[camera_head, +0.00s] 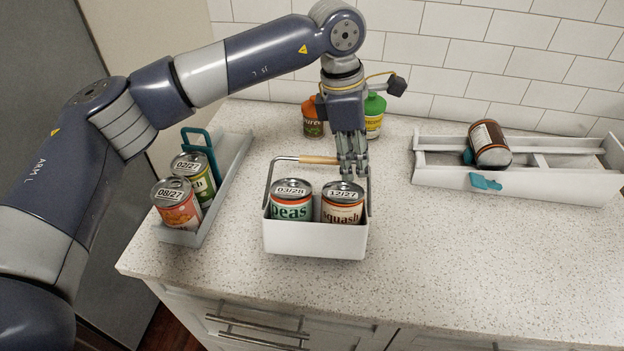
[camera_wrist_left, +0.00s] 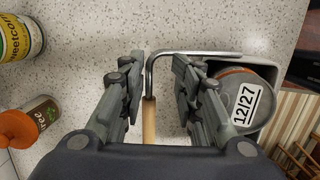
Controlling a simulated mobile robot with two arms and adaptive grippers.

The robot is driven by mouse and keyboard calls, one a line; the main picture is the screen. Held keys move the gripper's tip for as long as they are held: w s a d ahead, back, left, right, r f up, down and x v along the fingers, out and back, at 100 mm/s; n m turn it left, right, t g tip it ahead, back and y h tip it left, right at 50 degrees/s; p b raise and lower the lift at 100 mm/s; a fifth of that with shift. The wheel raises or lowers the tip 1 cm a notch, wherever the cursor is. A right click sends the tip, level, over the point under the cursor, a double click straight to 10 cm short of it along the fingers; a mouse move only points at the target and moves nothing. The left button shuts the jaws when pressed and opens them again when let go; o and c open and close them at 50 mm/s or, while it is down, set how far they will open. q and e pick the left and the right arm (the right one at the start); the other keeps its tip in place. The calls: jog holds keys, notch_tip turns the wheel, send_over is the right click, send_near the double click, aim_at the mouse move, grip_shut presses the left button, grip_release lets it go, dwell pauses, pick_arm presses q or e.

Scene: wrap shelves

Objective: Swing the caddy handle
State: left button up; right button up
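The white caddy (camera_head: 315,242) stands on the counter with a peas can (camera_head: 291,206) and a squash can (camera_head: 342,208) side by side in it. Its metal handle with a wooden grip (camera_head: 318,160) is raised above the cans towards the back. My left gripper (camera_head: 353,172) is at the right end of the handle, above and behind the squash can. In the left wrist view its fingers (camera_wrist_left: 158,85) are apart, with the handle (camera_wrist_left: 149,118) between them, closer to the left finger. The squash can's lid (camera_wrist_left: 245,105) shows beside the right finger. My right gripper is not in view.
A grey rack (camera_head: 225,165) with two cans and a teal part stands left. Behind my gripper are an orange-capped jar (camera_head: 312,122) and a green-topped container (camera_head: 375,107). A white rack (camera_head: 540,182) with a brown can (camera_head: 489,145) stands right. The front counter is clear.

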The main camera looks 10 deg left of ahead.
pick_arm(q)
jog(key=shift+f, duration=0.15)
jog(key=o, duration=0.5)
jog(key=shift+r+p, duration=1.95)
jog(key=shift+r, duration=1.7)
